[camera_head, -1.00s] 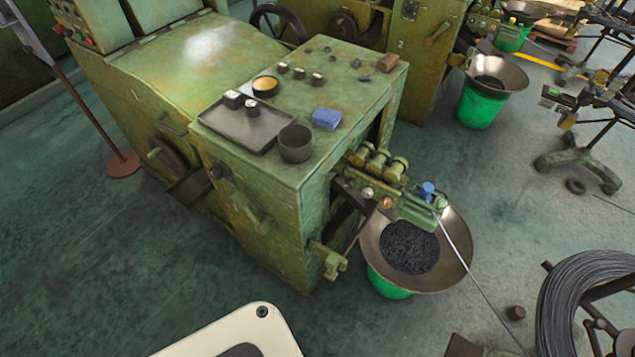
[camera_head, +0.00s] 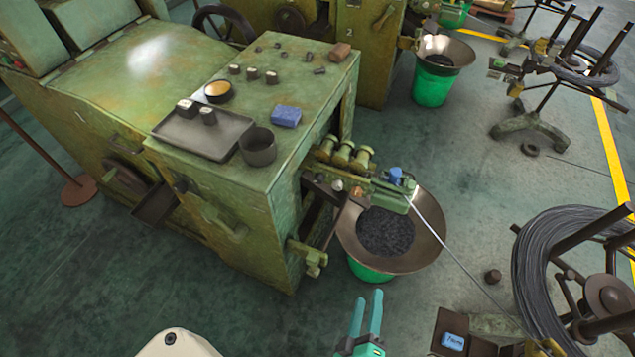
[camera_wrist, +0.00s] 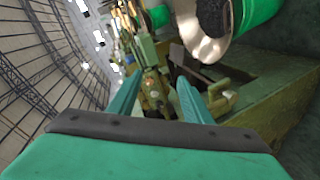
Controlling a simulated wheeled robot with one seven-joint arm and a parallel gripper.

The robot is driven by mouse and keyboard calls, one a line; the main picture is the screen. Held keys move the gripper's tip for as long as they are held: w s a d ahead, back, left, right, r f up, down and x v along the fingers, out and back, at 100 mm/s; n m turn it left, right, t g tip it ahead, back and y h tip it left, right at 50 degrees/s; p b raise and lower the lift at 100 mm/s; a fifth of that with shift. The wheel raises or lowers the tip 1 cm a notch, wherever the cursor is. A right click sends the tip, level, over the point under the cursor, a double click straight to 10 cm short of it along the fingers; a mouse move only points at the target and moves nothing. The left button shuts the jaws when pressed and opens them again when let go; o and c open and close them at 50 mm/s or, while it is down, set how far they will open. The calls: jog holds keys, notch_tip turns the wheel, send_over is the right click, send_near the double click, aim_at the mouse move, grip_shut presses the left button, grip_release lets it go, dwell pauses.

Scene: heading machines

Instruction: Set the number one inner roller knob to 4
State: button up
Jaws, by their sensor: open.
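The near green machine (camera_head: 262,205) has a roller unit (camera_head: 342,152) on its right side, with several yellow-green rollers in a row. Small round knobs, one pale (camera_head: 337,185) and one copper-coloured (camera_head: 357,192), sit in front of the rollers, and a blue knob (camera_head: 396,176) is at the outer end. I cannot tell which is the inner roller knob, and no setting is readable. My teal gripper (camera_head: 368,299) is open and empty, in front of and below the unit, apart from it. In the wrist view the open fingers (camera_wrist: 158,82) point towards green machine parts (camera_wrist: 155,92).
A wide metal funnel (camera_head: 420,237) over a green bucket (camera_head: 370,272) stands beneath the roller unit. A wire (camera_head: 455,257) runs from the unit to a coil stand (camera_head: 570,270) at right. A tray (camera_head: 225,137), cup (camera_head: 258,147) and blue block (camera_head: 286,116) lie on the machine top.

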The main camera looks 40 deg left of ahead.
jog(key=w+a+n+y, duration=0.2)
jog(key=w+a+n, duration=0.7)
jog(key=w+a, duration=0.15)
jog(key=n+g, duration=0.1)
jog(key=n, duration=0.6)
send_near(319, 181)
jog(key=shift+y, duration=0.4)
jog(key=x, duration=0.9)
jog(key=shift+w+d+f, duration=0.15)
jog(key=shift+f, duration=0.05)
jog(key=shift+c, duration=0.3)
jog(key=c, duration=1)
